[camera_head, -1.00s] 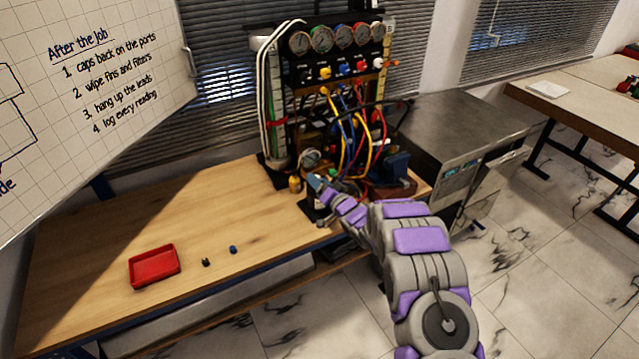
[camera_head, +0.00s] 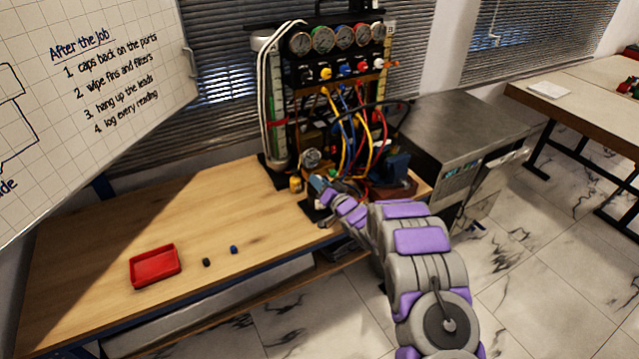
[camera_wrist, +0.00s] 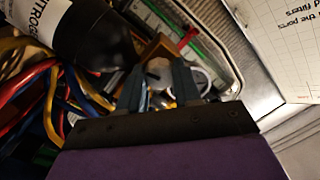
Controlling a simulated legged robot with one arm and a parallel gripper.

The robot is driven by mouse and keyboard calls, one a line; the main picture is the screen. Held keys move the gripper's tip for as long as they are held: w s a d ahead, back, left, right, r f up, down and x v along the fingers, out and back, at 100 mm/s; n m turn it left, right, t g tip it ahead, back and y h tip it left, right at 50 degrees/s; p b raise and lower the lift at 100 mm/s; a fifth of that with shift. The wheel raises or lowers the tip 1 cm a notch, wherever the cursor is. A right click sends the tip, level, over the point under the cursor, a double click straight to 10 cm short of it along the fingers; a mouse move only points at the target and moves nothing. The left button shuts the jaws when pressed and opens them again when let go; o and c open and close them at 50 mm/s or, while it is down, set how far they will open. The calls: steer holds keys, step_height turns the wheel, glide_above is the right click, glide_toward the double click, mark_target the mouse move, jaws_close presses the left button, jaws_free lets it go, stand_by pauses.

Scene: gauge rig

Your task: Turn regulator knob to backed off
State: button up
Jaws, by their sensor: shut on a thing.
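The regulator knob (camera_wrist: 159,72) is a round grey knob with a dark slot-like mark on its face, in the wrist view. My gripper (camera_wrist: 160,82) has one blue-grey finger on each side of it and is shut on it. In the head view my gripper (camera_head: 318,184) is at the foot of the gauge rig, at the bench's right end; the knob cannot be made out there. A round gauge (camera_head: 311,158) shows just behind my gripper. A black bottle (camera_wrist: 95,38) with a white label, partly reading as nitrogen, lies across the upper left of the wrist view.
The rig's gauges (camera_head: 342,36) and red, yellow and blue hoses (camera_head: 362,140) stand behind my gripper. A small brass-coloured piece (camera_head: 296,184) is left of it. A red tray (camera_head: 155,266) and two small caps (camera_head: 233,249) lie on the bench (camera_head: 110,235), whose middle is clear.

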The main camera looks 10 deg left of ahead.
steer(key=shift+s+a+f+n+b, duration=0.1)
steer(key=shift+n+b, duration=1.3)
steer(key=shift+n, duration=2.4)
steer(key=shift+f+n+b, duration=0.1)
steer(key=shift+n+b, duration=1.25)
steer(key=shift+n, duration=2.45)
steer(key=o, duration=1)
steer(key=shift+r, duration=0.1)
steer(key=shift+o, duration=0.2)
steer(key=p+v, duration=0.3)
steer(key=v, duration=1.4)
